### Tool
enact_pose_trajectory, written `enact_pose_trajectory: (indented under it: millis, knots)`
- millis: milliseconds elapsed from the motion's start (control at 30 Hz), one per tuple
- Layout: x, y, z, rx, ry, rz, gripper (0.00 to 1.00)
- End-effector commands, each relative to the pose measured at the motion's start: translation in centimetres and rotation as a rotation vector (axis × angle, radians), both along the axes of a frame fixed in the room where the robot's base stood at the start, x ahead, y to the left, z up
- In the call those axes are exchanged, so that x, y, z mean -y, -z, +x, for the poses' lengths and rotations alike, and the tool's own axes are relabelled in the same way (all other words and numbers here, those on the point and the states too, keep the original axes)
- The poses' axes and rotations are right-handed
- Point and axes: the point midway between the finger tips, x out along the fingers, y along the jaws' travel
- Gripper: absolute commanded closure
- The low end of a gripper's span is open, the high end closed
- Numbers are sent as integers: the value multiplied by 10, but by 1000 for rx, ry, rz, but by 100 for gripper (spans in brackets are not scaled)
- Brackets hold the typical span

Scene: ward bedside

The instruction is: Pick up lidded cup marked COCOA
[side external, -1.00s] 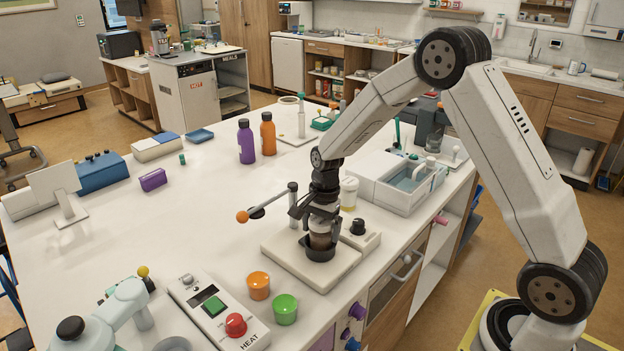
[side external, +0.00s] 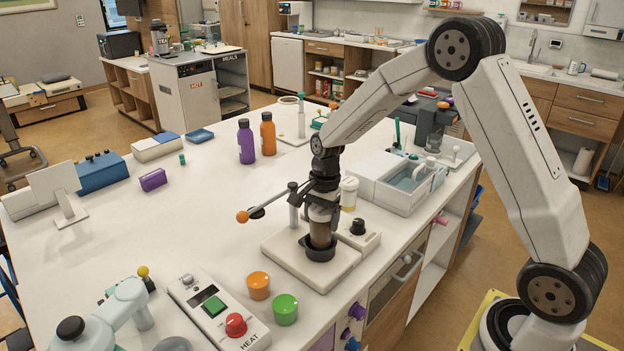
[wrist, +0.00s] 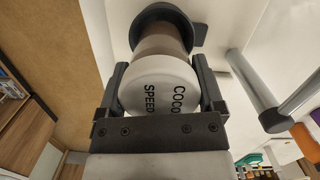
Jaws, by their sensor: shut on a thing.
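The lidded cup (side external: 320,236) has a brown body and a pale lid. In the wrist view its lid (wrist: 158,92) reads "COCO" and "SPEED"; any further letter is hidden. My gripper (side external: 322,207) is shut on the upper part of the cup from above. In the wrist view the two dark fingers of my gripper (wrist: 161,78) flank the lid and upper cup. The cup is upright over a black ring holder (side external: 320,255) on a white base plate. Its lower end is at or just inside the ring; I cannot tell whether it is clear.
A post with an orange-knobbed lever (side external: 243,217) stands left of the cup. A black-knobbed block (side external: 358,228) and a white-lidded jar (side external: 349,194) are close on the right. Orange (side external: 258,285) and green (side external: 285,309) cups stand in front. The table's middle left is clear.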

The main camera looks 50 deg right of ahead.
Motion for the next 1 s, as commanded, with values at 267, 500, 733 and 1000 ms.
enact_pose_trajectory:
  millis: [267,500,733,1000]
  knots:
    - [-2,-29,-23,3,0,0,89]
    - [-4,-59,-47,4,0,0,89]
    - [-7,-75,-80,3,0,0,89]
    - [-10,-89,-114,3,0,0,89]
